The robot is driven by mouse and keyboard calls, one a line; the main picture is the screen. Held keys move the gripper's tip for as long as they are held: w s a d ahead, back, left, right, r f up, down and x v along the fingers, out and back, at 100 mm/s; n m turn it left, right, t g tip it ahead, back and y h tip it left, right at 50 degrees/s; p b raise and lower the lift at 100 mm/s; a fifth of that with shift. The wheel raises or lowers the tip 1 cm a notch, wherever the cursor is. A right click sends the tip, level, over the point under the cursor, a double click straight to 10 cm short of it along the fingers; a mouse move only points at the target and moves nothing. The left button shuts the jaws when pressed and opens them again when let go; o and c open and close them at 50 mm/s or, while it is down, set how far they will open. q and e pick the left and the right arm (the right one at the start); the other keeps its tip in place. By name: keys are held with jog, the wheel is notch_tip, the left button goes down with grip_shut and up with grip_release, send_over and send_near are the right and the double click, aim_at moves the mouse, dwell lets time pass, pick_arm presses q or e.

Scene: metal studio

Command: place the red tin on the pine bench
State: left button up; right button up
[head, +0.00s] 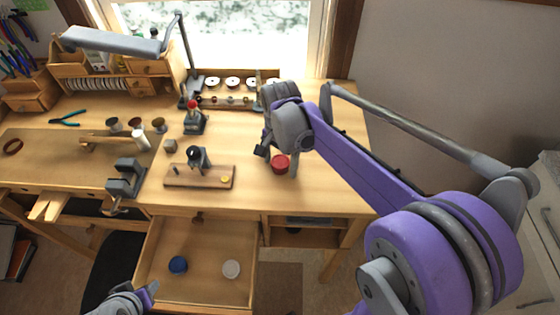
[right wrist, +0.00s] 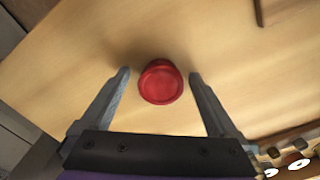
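The red tin (head: 280,163) is a small round tin at the right part of the pine bench (head: 325,190), and it appears to rest on the bench top. My right gripper (head: 279,158) is above the bench at the tin. In the right wrist view, the red tin (right wrist: 161,82) shows between the tips of the open fingers (right wrist: 160,75), with a gap on each side. My left gripper (head: 148,292) shows only partly at the bottom left, low before the open drawer; its opening cannot be made out.
A wooden board (head: 190,182) with a small grey tool lies left of the tin. A rack of discs (head: 232,83) stands behind. The bench's right front is clear.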

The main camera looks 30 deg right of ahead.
aim_at(280, 162)
notch_tip(280, 162, up, 12)
jog(key=shift+r+p, duration=0.2)
jog(key=shift+p, duration=0.15)
dwell(0.8)
